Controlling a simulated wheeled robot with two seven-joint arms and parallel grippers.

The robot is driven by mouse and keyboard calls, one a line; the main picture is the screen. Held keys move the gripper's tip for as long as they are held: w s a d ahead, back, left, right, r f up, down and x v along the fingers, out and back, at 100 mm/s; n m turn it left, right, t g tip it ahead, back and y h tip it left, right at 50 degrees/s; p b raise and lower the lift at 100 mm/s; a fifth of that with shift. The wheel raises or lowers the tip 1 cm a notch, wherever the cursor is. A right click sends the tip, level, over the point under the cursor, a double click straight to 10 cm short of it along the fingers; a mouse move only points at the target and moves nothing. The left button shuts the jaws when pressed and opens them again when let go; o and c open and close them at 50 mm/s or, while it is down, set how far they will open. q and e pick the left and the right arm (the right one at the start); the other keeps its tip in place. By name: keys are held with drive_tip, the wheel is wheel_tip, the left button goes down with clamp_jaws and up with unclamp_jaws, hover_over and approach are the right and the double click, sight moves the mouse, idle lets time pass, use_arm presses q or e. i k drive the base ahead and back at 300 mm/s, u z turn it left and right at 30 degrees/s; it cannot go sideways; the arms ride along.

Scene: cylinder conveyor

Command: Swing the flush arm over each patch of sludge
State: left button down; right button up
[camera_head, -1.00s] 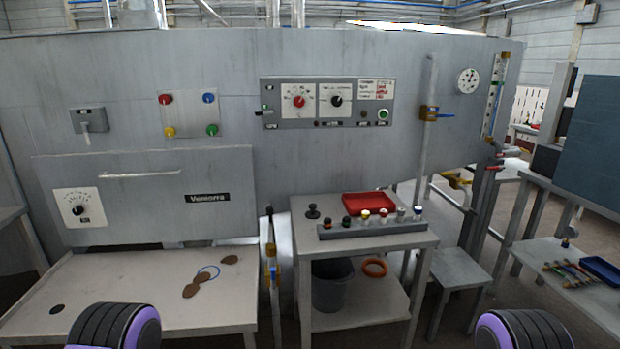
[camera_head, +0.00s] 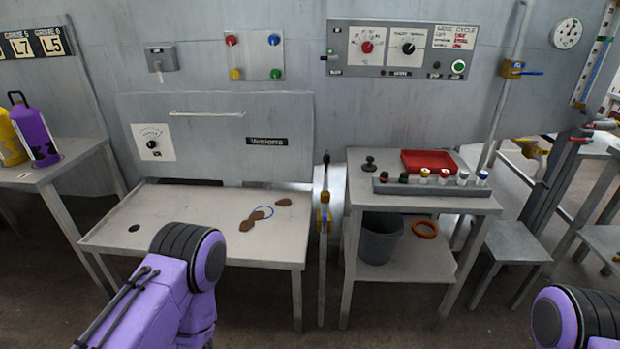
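Several brown sludge patches lie on the pale tray table at the left (camera_head: 170,212). One patch (camera_head: 247,224) is near its front, another (camera_head: 264,211) touches or overlaps it, and a smaller one (camera_head: 284,202) lies behind to the right. A thin blue ring (camera_head: 268,217) lies around or beside these patches. A dark round spot (camera_head: 134,228) is at the tray's left; I cannot tell whether it is sludge or a drain. A vertical pipe with brass and blue fittings (camera_head: 324,218) stands at the tray's right; I cannot tell if it is the flush arm. Neither gripper shows, only purple arm links.
A side table (camera_head: 420,204) holds a red tray (camera_head: 429,161) and a rack of knobs (camera_head: 430,188); a bucket (camera_head: 380,240) and orange ring (camera_head: 425,229) sit on its lower shelf. Yellow (camera_head: 8,142) and purple (camera_head: 36,135) bottles stand at the left.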

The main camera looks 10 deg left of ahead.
sight(324, 195)
drive_tip(key=u, duration=0.3)
drive_tip(key=i, duration=1.15)
